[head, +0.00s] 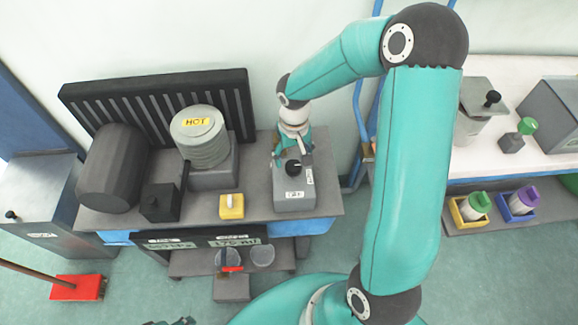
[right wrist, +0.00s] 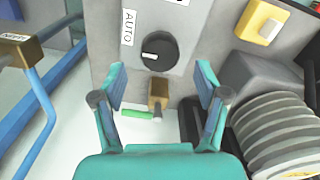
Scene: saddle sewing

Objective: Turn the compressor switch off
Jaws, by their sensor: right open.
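The compressor switch is a grey box (head: 294,202) on the bench, with a black round knob (head: 293,168) on its top face. An AUTO label and an OFF label are beside the knob. In the right wrist view the knob (right wrist: 160,48) has a white pointer mark facing left, toward the AUTO label's side. My right gripper (head: 290,150) is at the knob's far side. Its two fingers (right wrist: 160,88) are spread wide and empty, with the knob just beyond the fingertips. A dark piece at the bottom edge (head: 181,321) looks like part of my left gripper; its fingers cannot be made out.
A yellow switch box (head: 231,206) stands left of the grey box. A ribbed cylinder marked HOT (head: 200,142), a dark tank (head: 112,168) and a black block (head: 160,202) are farther left. Blue pipes (head: 357,130) run at the right. A brass-coloured fitting (right wrist: 158,93) shows between my right fingers.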

